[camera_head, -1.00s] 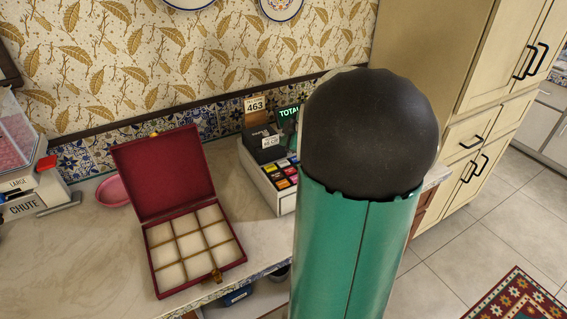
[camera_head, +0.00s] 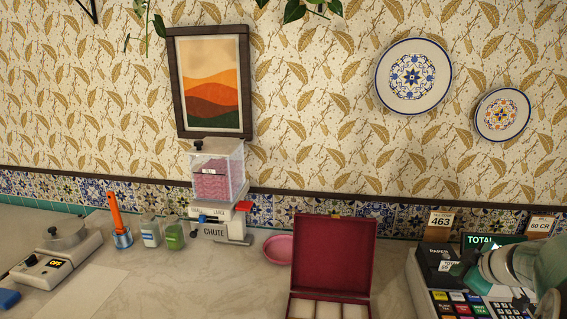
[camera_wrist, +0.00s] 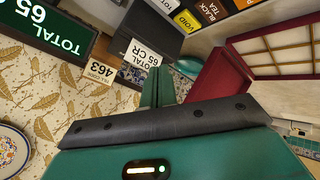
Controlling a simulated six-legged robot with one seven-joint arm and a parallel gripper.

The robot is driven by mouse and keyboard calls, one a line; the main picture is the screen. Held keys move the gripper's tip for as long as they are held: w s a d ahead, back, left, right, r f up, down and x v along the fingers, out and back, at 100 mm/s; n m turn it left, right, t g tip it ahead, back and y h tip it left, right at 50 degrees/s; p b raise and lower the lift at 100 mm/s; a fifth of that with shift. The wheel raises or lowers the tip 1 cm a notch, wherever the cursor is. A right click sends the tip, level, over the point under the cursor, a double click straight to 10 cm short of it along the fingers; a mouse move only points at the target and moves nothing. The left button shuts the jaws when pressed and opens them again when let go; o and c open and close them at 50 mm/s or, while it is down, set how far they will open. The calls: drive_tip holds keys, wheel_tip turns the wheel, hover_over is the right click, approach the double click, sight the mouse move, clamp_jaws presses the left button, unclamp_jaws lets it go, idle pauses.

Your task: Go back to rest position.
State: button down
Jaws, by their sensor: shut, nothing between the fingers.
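My gripper (camera_wrist: 158,78) shows in the wrist view as two green fingers held together, with nothing between them. It is in the air by the cash register, whose TOTAL display (camera_wrist: 45,28) and coloured keys (camera_wrist: 205,12) show around it, tilted in the picture. Part of my green arm shows at the right edge of the head view, in front of the register (camera_head: 437,262). I cannot make out the fingertips there.
An open red box (camera_head: 333,258) stands on the counter (camera_head: 255,290), left of the register, with a pink bowl (camera_head: 278,249) beside it. Plates (camera_head: 413,76) hang on the wall.

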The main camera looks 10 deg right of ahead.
drive_tip(key=s+a+r+m+g+y, duration=0.1)
drive_tip(key=a+r, duration=0.1)
drive_tip(key=a, duration=0.9)
drive_tip(key=s+a+r+m+g+y, duration=0.1)
drive_tip(key=a+r, duration=0.1)
drive_tip(key=a, duration=0.8)
drive_tip(key=s+a+m+g+h, duration=0.1)
drive_tip(key=s+a+m, duration=0.4)
drive_tip(key=s+a, duration=0.8)
drive_tip(key=shift+a+r+m+h, duration=0.2)
drive_tip(key=shift+r+m+h, duration=0.1)
drive_tip(key=shift+d, duration=0.1)
